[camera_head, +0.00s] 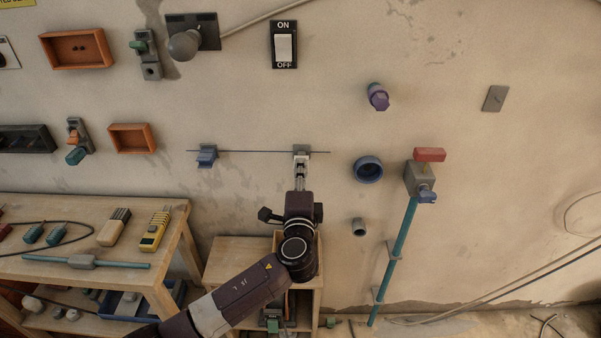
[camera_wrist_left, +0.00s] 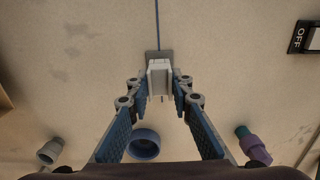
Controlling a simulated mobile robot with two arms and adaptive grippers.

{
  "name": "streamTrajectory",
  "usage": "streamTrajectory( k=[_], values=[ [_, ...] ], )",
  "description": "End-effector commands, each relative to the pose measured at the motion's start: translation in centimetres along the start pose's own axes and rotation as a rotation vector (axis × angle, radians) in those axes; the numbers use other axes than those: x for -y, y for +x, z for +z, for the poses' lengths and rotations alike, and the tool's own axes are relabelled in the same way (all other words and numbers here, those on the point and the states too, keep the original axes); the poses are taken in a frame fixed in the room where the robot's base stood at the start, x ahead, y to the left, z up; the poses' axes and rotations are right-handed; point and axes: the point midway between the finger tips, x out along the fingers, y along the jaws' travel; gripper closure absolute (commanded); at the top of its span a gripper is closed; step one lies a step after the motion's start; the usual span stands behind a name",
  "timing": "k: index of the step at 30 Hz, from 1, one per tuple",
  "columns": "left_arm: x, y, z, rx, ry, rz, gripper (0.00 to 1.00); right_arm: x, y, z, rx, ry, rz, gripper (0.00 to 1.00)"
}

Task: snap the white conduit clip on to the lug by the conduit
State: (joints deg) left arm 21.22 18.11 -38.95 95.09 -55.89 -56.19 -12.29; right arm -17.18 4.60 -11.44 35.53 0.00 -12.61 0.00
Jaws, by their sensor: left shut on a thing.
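The white conduit clip (camera_wrist_left: 160,77) sits between the fingertips of my left gripper (camera_wrist_left: 161,82), which is shut on it. In the head view my left gripper (camera_head: 301,168) reaches up to the wall with the white clip (camera_head: 302,157) at its tip. The grey lug (camera_head: 301,148) is just beyond the clip; it also shows behind it in the wrist view (camera_wrist_left: 152,55). The thin conduit (camera_head: 250,151) runs level along the wall past the lug. I cannot tell whether the clip touches the lug. My right gripper is not in view.
A blue clip (camera_head: 207,155) sits on the conduit to the left. A blue ring socket (camera_head: 368,170) and a grey pipe stub (camera_head: 359,227) stick out of the wall at the right. A workbench (camera_head: 60,268) with tools stands at the lower left.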

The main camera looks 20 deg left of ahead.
Motion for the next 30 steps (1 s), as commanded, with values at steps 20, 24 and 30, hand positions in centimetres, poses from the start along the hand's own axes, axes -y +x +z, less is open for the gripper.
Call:
streamTrajectory(
  k=[20,24,30],
  values=[
    [0.0,1.4,0.0,0.001,-0.001,-0.001,1.0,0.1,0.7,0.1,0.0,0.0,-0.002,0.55],
    [0.0,1.9,0.0,0.0,0.0,-0.001,1.0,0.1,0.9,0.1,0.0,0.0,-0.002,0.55],
    [0.0,2.6,0.0,0.001,0.0,-0.002,1.0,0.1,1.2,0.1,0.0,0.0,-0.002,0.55]
  ],
)
